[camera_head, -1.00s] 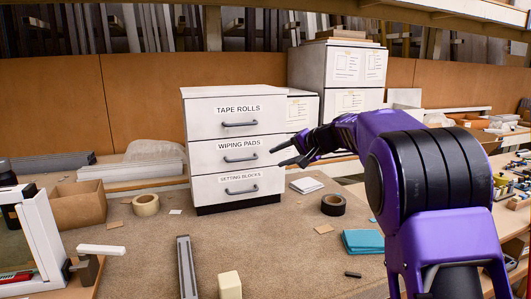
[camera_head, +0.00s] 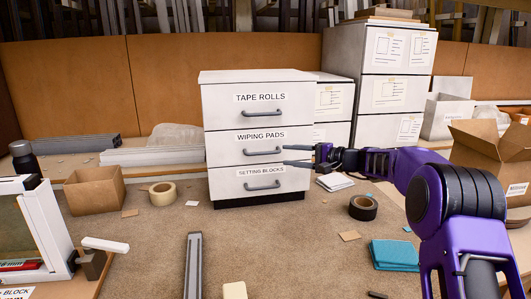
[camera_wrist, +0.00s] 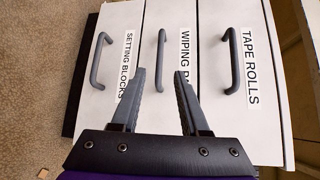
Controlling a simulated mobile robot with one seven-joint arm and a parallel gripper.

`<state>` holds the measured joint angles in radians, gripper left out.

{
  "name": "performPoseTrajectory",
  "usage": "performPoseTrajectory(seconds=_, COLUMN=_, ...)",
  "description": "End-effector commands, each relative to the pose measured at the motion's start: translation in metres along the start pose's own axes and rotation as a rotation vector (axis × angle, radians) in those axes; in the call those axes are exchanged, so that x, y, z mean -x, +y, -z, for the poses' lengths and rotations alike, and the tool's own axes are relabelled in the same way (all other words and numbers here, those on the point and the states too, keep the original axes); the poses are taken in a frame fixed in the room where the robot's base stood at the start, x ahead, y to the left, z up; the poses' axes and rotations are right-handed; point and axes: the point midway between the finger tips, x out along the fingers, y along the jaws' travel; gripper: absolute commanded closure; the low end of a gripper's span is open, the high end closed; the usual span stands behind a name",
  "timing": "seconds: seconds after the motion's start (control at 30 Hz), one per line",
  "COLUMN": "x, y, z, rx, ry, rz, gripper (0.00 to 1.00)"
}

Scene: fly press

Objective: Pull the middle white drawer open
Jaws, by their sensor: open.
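A white three-drawer cabinet (camera_head: 204,160) stands on the bench, all its drawers shut. The middle drawer (camera_head: 225,148), labelled WIPING PADS, has a grey bar handle (camera_head: 262,152). The handle also shows in the wrist view (camera_wrist: 161,60), upright there and lying ahead of the gap between the fingers. My gripper (camera_head: 284,155) is open and empty, at the right part of the middle drawer's front. In the wrist view my gripper (camera_wrist: 158,75) has one finger on each side of the handle's line. The fingers partly cover the WIPING PADS label. I cannot tell whether they touch the drawer.
The top drawer's handle (camera_head: 265,113) and the bottom drawer's handle (camera_head: 262,186) lie close above and below. On the bench are a beige tape roll (camera_head: 162,193), a black tape roll (camera_head: 363,208) and blue cloths (camera_head: 394,255). The brown surface before the cabinet is mostly clear.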

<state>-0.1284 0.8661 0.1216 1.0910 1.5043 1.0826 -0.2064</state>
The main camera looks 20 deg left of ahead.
Motion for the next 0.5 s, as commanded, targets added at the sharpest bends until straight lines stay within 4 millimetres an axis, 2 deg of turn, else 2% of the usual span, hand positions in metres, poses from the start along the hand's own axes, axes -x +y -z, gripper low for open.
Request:
performPoseTrajectory(seconds=0.1, x=-0.029, y=0.000, z=-0.001, rx=0.001, ry=-0.002, rz=-0.001, gripper=0.55)
performPoseTrajectory(seconds=0.3, x=-0.069, y=0.000, z=-0.001, rx=0.002, ry=-0.002, rz=-0.002, gripper=0.55)
performPoseTrajectory(seconds=0.5, x=-0.090, y=0.000, z=0.000, rx=0.002, ry=0.001, rz=-0.001, gripper=0.55)
